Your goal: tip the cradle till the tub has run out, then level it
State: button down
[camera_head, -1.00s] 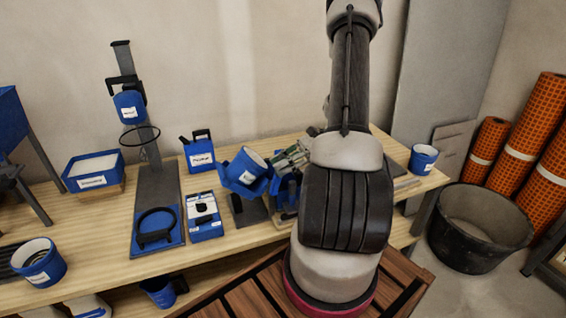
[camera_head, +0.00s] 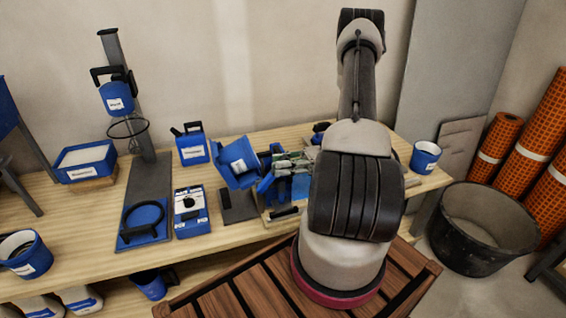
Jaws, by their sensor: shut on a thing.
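The blue cradle with its blue tub (camera_head: 238,168) is on the bench, left of my arm. The tub has a white label and sits tilted, not level. I cannot see whether anything runs from it or how much is inside. My gripper (camera_head: 279,162) shows partly as grey-green parts at the right side of the cradle, shut on it. The exact hold is too small to make out. My forearm hides the wrist and the bench behind it.
A black-and-blue stand (camera_head: 149,190) with a ring, a white-topped blue box (camera_head: 191,212) and a blue can (camera_head: 192,146) stand left of the cradle. A blue tub (camera_head: 425,157) stands right. A black bucket (camera_head: 484,230) is on the floor.

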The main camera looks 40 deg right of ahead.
jog(key=shift+s+d+f+y, duration=0.1)
jog(key=shift+d+f+y, duration=0.15)
jog(key=shift+y, duration=0.05)
dwell(0.5)
jog(key=c, duration=1.3)
grip_release()
jog(key=v, duration=1.2)
jog(key=shift+f, duration=0.1)
